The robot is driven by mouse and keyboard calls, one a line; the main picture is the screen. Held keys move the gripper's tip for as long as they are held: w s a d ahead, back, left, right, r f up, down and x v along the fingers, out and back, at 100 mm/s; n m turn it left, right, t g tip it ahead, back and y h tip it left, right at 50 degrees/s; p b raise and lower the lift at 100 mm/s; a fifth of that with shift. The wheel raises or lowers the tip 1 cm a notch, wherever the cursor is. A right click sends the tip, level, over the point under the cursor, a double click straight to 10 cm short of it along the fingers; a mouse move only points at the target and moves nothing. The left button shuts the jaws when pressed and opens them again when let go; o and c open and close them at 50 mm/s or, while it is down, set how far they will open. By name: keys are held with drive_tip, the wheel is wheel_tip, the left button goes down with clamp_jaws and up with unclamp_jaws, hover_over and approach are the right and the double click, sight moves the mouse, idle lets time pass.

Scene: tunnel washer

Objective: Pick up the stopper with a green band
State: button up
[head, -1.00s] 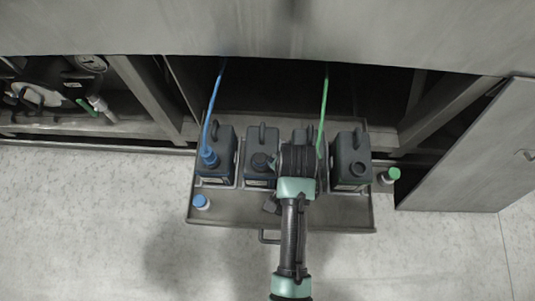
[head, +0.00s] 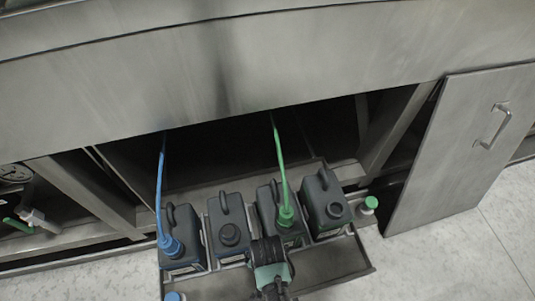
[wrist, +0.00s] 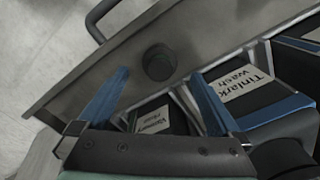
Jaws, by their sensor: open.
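The stopper with a green band (head: 369,206) has a green top over a pale lower part. In the head view it stands just right of the pull-out tray (head: 352,268), beside the rightmost canister. It does not show clearly in the wrist view. My gripper (wrist: 160,100) is open and empty, its two blue fingers spread above the tray in the wrist view. In the head view my gripper (head: 268,252) is in front of the canister with the green hose, left of the stopper and apart from it; its fingertips are hidden there.
Several dark canisters (head: 325,205) stand in a row on the tray. A blue hose (head: 160,190) and a green hose (head: 279,160) enter two of them. A dark round cap (wrist: 158,62) lies on the tray. A blue-topped stopper (head: 174,297) is at lower left. A metal door (head: 450,150) stands right.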

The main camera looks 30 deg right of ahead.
wheel_tip(320, 180, down, 4)
drive_tip(key=shift+s+r+b, duration=0.1)
drive_tip(key=shift+b, duration=0.8)
drive_tip(key=shift+r, duration=0.1)
clamp_jaws()
